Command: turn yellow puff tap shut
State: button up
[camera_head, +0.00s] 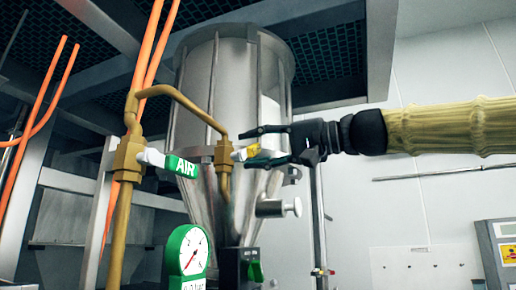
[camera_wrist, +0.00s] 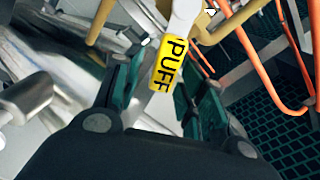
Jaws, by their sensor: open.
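The yellow puff tap (camera_head: 245,152) is a small lever on a brass valve beside the steel hopper. In the wrist view its yellow handle, marked PUFF (camera_wrist: 168,64), lies between the two fingers, nearer the left one at its upper part. My gripper (camera_head: 262,146) reaches in from the right and is open around the handle. In the wrist view my gripper (camera_wrist: 160,95) shows a finger on each side of the handle. I cannot tell whether either finger touches it. The handle's far end meets a pale stem on the valve.
A green AIR tap (camera_head: 182,166) is on a brass pipe (camera_head: 122,200) to the left. A green gauge (camera_head: 188,250) is below. The steel hopper (camera_head: 215,85) stands close behind my gripper. Orange hoses (camera_head: 150,55) run at the left. Free room lies to the right.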

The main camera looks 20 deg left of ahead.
jog(key=d, duration=1.2)
jog(key=shift+w, duration=0.3)
